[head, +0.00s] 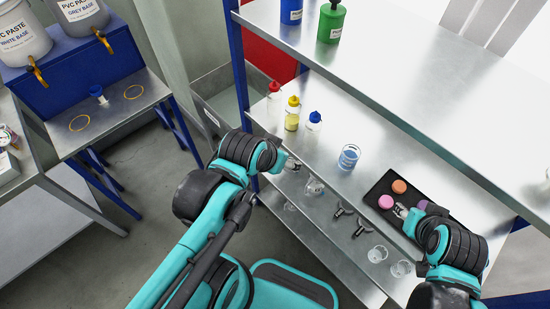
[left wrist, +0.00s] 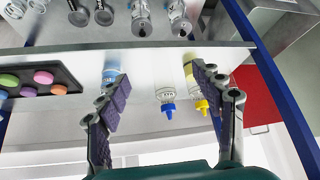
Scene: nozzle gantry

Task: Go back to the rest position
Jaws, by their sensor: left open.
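My left gripper (head: 291,163) is at the front edge of the steel shelf (head: 330,125), in front of the squeeze bottles. In the left wrist view its two padded fingers (left wrist: 163,100) stand wide apart with nothing held between them. Beyond them are the blue-capped bottle (left wrist: 166,98) and the yellow-capped bottle (left wrist: 196,90). My right gripper (head: 401,210) is low over the dark tray (head: 377,187) at the right, close to a pink puck (head: 386,202). Its fingers are too small and partly hidden to judge.
A red-capped bottle (head: 274,91) and a beaker of blue liquid (head: 349,157) stand on the shelf. Glassware, such as a clear cup (head: 377,254), is on the lower level. A blue stand with paste buckets (head: 82,12) is left. Open floor (head: 110,265) lies between.

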